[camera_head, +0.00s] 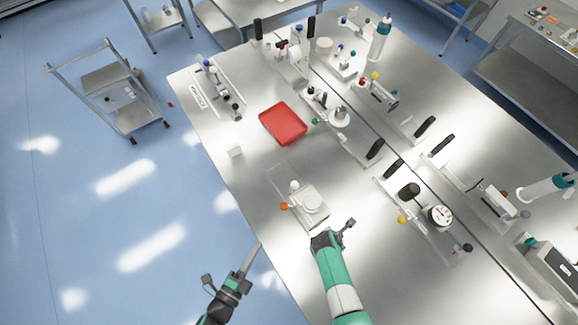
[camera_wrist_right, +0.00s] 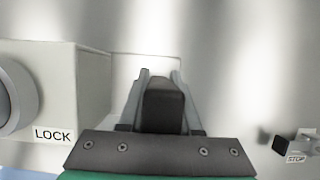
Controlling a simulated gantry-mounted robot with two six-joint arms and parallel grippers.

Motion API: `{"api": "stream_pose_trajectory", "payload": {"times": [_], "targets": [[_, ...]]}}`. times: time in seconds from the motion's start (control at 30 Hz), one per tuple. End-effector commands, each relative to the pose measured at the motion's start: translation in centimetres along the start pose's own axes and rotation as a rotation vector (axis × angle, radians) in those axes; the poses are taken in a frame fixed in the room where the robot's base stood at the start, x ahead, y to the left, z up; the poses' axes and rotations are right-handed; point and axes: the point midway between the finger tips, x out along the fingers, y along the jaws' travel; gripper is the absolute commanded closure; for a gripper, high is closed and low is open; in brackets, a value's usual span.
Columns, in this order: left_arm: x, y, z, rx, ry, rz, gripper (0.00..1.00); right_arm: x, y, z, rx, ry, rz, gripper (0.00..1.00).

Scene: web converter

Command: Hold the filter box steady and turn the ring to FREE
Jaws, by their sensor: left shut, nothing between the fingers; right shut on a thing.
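The filter box (camera_head: 307,216) is a small pale box on the bench, with a round light ring (camera_head: 312,203) on it. In the right wrist view the box (camera_wrist_right: 93,95) stands at left, with part of the grey ring (camera_wrist_right: 15,97) and a LOCK label (camera_wrist_right: 52,134). The FREE mark is not visible. My right gripper (camera_head: 325,238) is just in front of the box. In its wrist view, its fingers are shut on a dark block (camera_wrist_right: 164,108); whether this belongs to the box is unclear. My left gripper (camera_head: 257,244) is shut and empty, left of the box near the bench edge.
An orange knob (camera_head: 284,206) and a white knob (camera_head: 295,186) sit close beside the box. Several fixtures with handles and a gauge (camera_head: 440,215) stand to the right.

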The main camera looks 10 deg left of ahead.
Motion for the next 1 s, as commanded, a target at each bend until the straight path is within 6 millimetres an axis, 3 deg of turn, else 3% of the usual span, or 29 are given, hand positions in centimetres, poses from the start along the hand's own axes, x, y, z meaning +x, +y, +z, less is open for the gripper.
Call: {"api": "stream_pose_trajectory", "payload": {"times": [0.9, 0.93, 1.0], "targets": [[-0.45, -0.61, -0.01, 0.000, 0.001, 0.001, 1.00, -0.40, -0.25, 0.01, -0.001, 0.004, -0.006, 1.00], [-0.46, -0.61, -0.01, 0.000, 0.001, 0.001, 1.00, -0.42, -0.22, 0.03, -0.001, 0.004, -0.005, 0.64], [-0.45, -0.62, -0.01, 0.000, 0.001, 0.001, 1.00, -0.45, -0.18, 0.07, -0.001, 0.003, -0.004, 0.51]]}}
